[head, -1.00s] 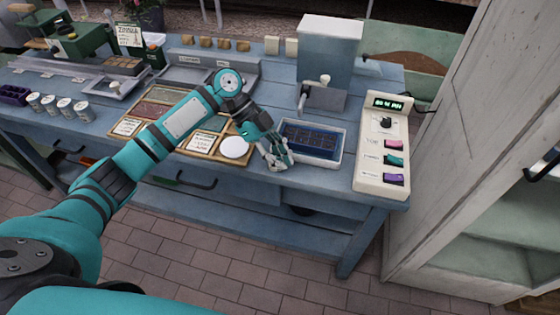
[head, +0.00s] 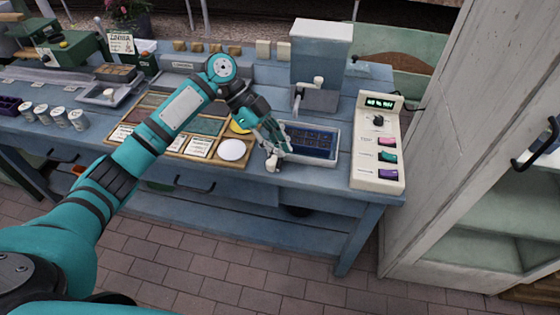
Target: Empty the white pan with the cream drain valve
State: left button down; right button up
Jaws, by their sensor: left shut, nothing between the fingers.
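A white pan (head: 334,157) with dark blue contents, divided into a grid, stands near the front edge of the blue bench, below the tap. A small cream piece (head: 272,163) shows at its left front corner; it looks like the drain valve, partly crowded by my fingers. My left gripper (head: 283,146) is shut and empty, over the pan's left end, just above the cream piece. I cannot tell whether it touches either one. My right gripper is not in view.
A cream control box (head: 378,145) with coloured switches stands right of the pan. A blue-grey tank (head: 320,55) with a tap rises behind it. A wooden tray (head: 202,147) with labelled cards and a white disc lies to the left. Several small jars (head: 60,117) stand further left.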

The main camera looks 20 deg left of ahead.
pick_arm(q)
jog(key=shift+w+a+r+b, duration=0.15)
jog(key=shift+w+a+r, duration=0.5)
jog(key=shift+r, duration=0.2)
jog(key=shift+w+a+r+b, duration=0.15)
jog(key=shift+w+a+r, duration=0.35)
jog(key=shift+w+r, duration=0.3)
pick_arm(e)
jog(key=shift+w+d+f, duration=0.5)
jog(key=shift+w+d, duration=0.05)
pick_arm(q)
jog(key=shift+s, duration=0.15)
jog(key=shift+a+r, duration=0.1)
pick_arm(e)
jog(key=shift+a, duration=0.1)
